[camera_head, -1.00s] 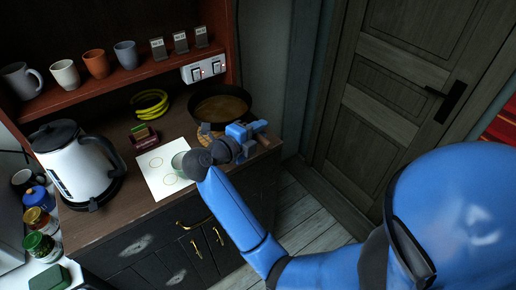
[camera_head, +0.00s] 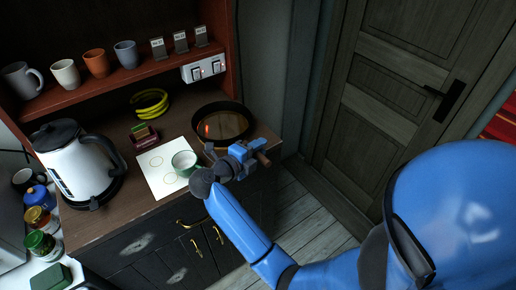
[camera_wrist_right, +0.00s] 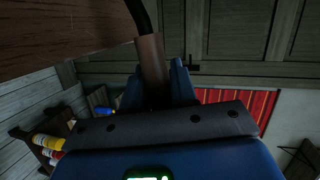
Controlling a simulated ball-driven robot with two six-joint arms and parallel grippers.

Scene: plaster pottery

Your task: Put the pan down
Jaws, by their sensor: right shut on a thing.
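The dark round pan (camera_head: 246,116) is at the right end of the wooden counter, with its brown inside facing up. It looks about level; I cannot tell whether it rests on the surface or is slightly above it. Its brown handle (camera_wrist_right: 152,58) points toward the front right and sticks out past the counter edge. My right gripper (camera_head: 250,154) is shut on this handle, which also shows between the fingers in the right wrist view (camera_wrist_right: 158,85). My left gripper is in neither view.
A green cup (camera_head: 185,163) stands on a white sheet (camera_head: 155,183) just left of the pan. A white kettle (camera_head: 75,165), yellow bananas (camera_head: 150,102) and a small dark red holder (camera_head: 144,137) are farther left.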

